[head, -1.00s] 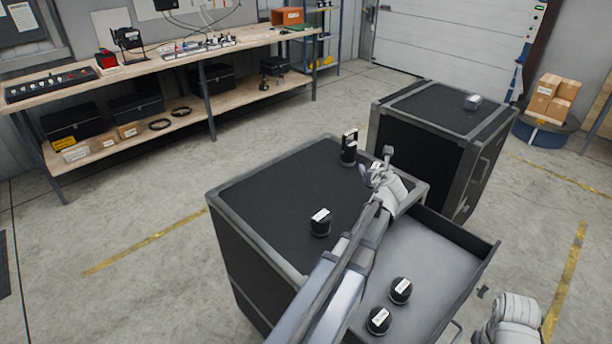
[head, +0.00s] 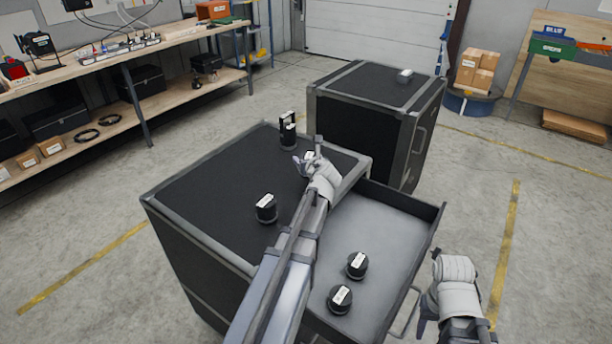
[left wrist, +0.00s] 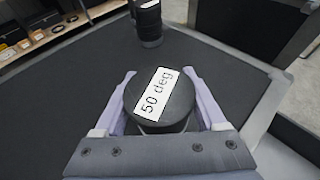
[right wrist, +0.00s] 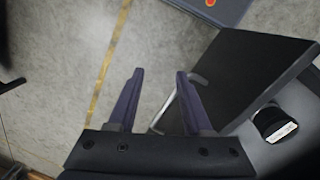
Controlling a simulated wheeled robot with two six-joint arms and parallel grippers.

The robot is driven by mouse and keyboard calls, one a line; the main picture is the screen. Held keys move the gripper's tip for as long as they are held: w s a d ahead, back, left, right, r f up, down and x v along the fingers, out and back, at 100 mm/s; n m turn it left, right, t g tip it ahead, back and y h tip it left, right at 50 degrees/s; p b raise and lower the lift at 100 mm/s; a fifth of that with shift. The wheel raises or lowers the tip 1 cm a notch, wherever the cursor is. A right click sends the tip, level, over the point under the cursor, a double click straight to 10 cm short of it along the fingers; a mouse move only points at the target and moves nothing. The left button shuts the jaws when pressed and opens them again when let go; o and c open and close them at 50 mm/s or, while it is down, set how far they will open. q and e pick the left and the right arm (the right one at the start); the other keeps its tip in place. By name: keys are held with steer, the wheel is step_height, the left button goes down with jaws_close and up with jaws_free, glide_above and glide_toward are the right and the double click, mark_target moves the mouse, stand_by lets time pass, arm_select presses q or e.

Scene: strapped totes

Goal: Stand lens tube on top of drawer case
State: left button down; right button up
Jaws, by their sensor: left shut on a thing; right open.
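The drawer case (head: 215,180) has a black top with grey edges, and its top drawer (head: 385,225) is pulled out. My left gripper (head: 309,165) is over the case top near its right edge, shut on a black lens tube (left wrist: 160,97) labelled "50 deg". The tube is upright; its bottom is hidden, so I cannot tell whether it touches the top. Another black tube (head: 266,209) with a white label stands nearer on the top. Two more tubes (head: 357,265) (head: 340,299) stand in the drawer. My right gripper (right wrist: 155,100) is open and empty beside the drawer front.
A taller black object (head: 288,131) stands at the back of the case top, beyond the held tube. A second black case (head: 375,110) stands behind. A workbench (head: 120,60) is at the left. The case top's left part is clear.

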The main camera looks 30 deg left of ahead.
arm_select(q)
steer(key=shift+f+b, duration=1.75)
steer(key=shift+b, duration=0.05)
steer(key=shift+f, duration=0.15)
steer(key=shift+f, duration=0.15)
jaws_free()
steer(key=shift+s+d+r, duration=0.1)
steer(key=shift+s+r, duration=0.05)
steer(key=shift+r, duration=0.35)
steer(key=p+v, duration=0.4)
steer(key=v, duration=0.7)
steer(key=shift+s+d+p, duration=0.2)
steer(key=shift+s+p, duration=0.1)
